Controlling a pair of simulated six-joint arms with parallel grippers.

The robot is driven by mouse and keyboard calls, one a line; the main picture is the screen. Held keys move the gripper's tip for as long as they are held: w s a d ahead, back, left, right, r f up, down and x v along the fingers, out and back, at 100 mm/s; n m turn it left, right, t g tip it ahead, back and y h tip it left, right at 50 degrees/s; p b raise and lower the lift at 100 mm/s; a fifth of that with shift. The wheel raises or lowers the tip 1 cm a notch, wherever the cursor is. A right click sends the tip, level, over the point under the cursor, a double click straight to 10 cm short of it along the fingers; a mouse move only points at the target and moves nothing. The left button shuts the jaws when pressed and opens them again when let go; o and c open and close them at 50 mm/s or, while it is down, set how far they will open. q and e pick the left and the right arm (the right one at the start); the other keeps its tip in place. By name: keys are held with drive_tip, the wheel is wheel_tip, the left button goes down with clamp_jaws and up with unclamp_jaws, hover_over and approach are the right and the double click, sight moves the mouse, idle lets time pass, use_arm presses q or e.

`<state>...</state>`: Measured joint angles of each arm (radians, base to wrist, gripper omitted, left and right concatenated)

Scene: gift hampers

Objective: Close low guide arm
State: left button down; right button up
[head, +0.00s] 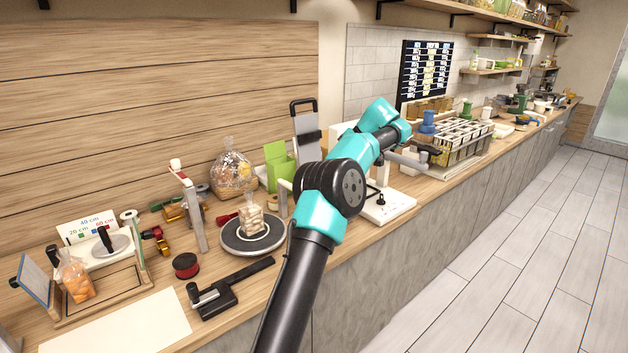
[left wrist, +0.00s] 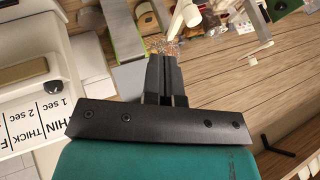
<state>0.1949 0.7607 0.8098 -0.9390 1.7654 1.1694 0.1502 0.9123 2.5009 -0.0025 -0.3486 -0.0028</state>
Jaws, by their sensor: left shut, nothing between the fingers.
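My left gripper (left wrist: 166,75) is shut and empty in the left wrist view, its two dark fingers together. In the head view my left arm reaches across the counter, and I cannot make out its fingertips there. I cannot tell for sure which part is the low guide arm. A black bar with an upright handle (head: 222,295) lies at the counter's front, well left of my arm's far end. A grey turntable (head: 238,244) with a bagged stack (head: 252,217) stands behind it, beside a slanted grey post (head: 194,220). My right gripper is not in view.
A white device with a THIN/THICK label (left wrist: 38,128) fills the left of the wrist view. A white-based stand (head: 388,208) and a rack (head: 462,140) are near my arm.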

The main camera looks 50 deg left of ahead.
use_arm(q)
drive_tip(key=s+a+f, duration=0.5)
drive_tip(key=s+f, duration=0.2)
drive_tip(key=shift+a+f, duration=0.3)
drive_tip(key=shift+a, duration=0.1)
idle(0.5)
